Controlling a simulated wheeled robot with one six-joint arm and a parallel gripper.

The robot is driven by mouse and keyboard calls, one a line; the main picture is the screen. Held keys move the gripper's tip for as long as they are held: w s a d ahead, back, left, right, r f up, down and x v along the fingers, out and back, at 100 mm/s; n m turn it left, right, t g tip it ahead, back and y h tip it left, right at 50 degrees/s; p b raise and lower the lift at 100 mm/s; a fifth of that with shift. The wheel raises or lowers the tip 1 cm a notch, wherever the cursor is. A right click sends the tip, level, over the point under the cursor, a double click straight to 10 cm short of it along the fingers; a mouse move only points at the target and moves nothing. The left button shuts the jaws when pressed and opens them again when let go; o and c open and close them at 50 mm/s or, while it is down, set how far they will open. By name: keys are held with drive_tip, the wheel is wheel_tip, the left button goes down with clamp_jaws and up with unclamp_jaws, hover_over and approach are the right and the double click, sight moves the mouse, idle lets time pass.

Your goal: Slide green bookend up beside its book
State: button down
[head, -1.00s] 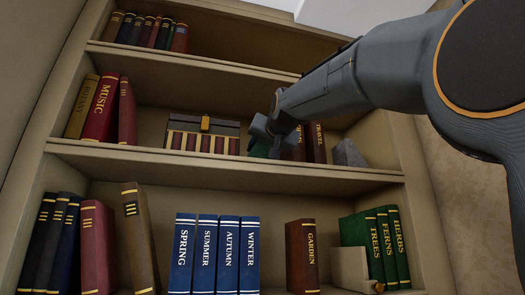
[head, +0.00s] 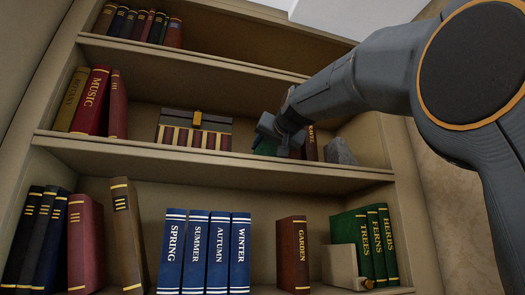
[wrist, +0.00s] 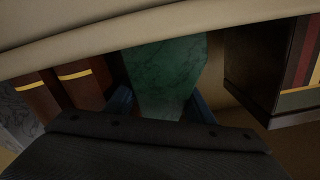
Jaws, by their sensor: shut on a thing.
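The green marbled bookend (head: 266,146) stands on the middle shelf, mostly hidden by my gripper in the head view. In the wrist view the bookend (wrist: 166,70) is between the two blue fingers of my gripper (wrist: 162,104), which is shut on it. Two brown books with gold bands, one lettered TRAVEL (head: 311,143), stand upright just right of it in the head view. In the wrist view the books (wrist: 82,82) are on the left, close to the bookend. One finger is by the narrow gap; I cannot tell whether they touch.
A grey stone bookend (head: 340,151) stands right of the brown books. The shelf above (head: 200,54) is close over the arm.

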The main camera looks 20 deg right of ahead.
sight(273, 143)
drive_tip(key=shift+d, duration=0.15)
drive_tip(key=c, duration=0.8)
unclamp_jaws()
drive_tip(key=shift+o, duration=0.2)
drive_tip(key=shift+s, duration=0.1)
drive_tip(key=shift+s+b, duration=2.05)
drive_tip(key=shift+s, duration=1.8)
drive_tip(key=shift+d, duration=0.1)
